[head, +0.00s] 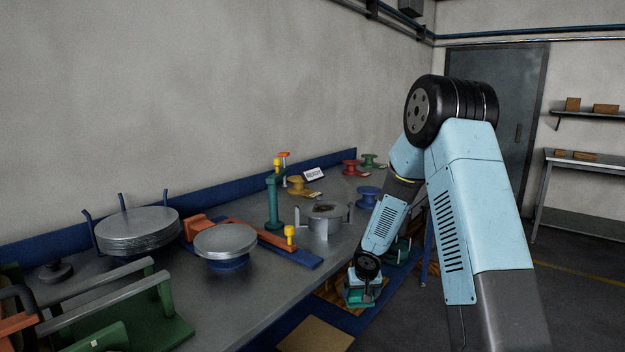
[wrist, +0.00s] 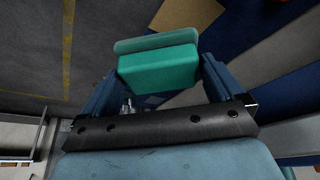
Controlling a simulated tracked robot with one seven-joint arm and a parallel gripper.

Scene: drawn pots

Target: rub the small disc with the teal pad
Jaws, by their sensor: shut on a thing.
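My gripper (head: 366,278) is shut on the teal pad (wrist: 158,68), a block with a paler teal plate along its far side, held between the blue fingers in the wrist view. In the head view the teal pad (head: 359,297) is small and partly hidden by my gripper, low beside the bench's right edge. A small grey disc (head: 325,208) with a dark brown patch sits in a grey fixture with upright jaws on the bench, up and left of my gripper and apart from it. The wrist view does not show this disc.
A wider disc (head: 225,238) on a blue stand and a stack of large metal discs (head: 137,230) stand to the left on the bench (head: 262,290). Coloured spools (head: 368,196) stand at the back right.

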